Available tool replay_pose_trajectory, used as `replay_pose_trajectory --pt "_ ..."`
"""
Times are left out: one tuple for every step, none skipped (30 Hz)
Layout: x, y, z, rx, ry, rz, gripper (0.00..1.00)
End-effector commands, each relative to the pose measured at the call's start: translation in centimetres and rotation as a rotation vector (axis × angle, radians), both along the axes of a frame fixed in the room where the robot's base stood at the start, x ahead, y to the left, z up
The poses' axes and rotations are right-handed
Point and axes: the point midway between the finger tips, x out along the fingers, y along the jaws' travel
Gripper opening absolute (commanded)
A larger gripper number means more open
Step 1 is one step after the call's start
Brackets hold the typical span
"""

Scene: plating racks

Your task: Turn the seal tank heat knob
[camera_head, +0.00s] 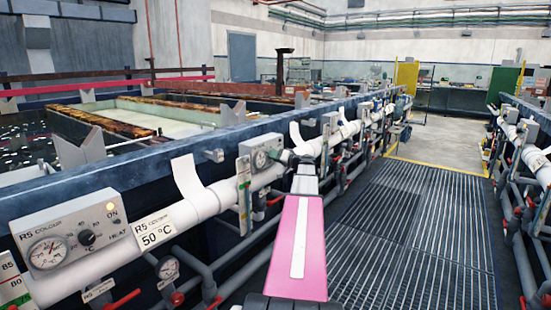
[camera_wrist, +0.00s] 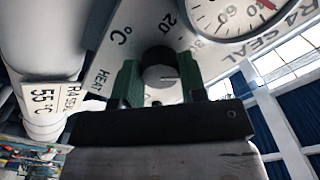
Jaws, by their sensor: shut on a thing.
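The seal tank heat knob (camera_wrist: 158,56) is a dark round knob with a grey face and a pale pointer line. It sits on the grey R4 SEAL panel (camera_wrist: 204,50), which carries a HEAT label. My gripper (camera_wrist: 160,82) has green fingers, one on each side of the knob, shut on it. The dial gauge (camera_wrist: 232,14) with a red needle is at the top right of the wrist view. In the head view the panel (camera_head: 246,148) is at centre, and my arm reaches to its right side, hiding the knob.
A second panel, R5 COLOUR (camera_head: 72,232), with its own gauge and knob, is at the near left. White pipes (camera_head: 205,203) and red-handled valves run below the panels. The grated walkway (camera_head: 405,235) on the right is clear. A 55 °C sign (camera_wrist: 52,100) hangs beside the panel.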

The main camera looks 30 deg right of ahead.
Motion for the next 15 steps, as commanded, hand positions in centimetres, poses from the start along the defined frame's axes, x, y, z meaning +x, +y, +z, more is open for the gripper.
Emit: replay_pose_trajectory --pt "-0.04 0.0 -0.02 0.038 0.017 0.0 0.15" --pt "-0.05 0.01 -0.02 0.065 0.028 0.0 0.15" --pt "-0.05 0.02 -0.01 0.099 0.043 0.0 0.15" --pt "-0.05 0.01 0.0 0.126 0.054 0.0 0.15" --pt "-0.05 0.01 0.0 0.153 0.065 0.0 0.15" --pt "-0.05 0.02 0.01 0.187 0.079 0.0 0.15" --pt "-0.05 0.02 0.01 0.214 0.09 0.0 0.15" --pt "-0.05 0.02 0.01 0.24 0.101 0.0 0.15" --pt "-0.07 0.03 0.02 0.275 0.115 -0.001 0.15" --pt "-0.06 0.02 0.03 0.302 0.126 -0.001 0.15" --pt "-0.07 0.03 0.03 0.328 0.136 -0.001 0.15" --pt "-0.07 0.03 0.03 0.363 0.151 -0.001 0.15" --pt "-0.07 0.03 0.03 0.39 0.162 -0.001 0.15" --pt "-0.07 0.04 0.04 0.416 0.173 -0.001 0.15" --pt "-0.07 0.03 0.05 0.451 0.187 -0.001 0.15"
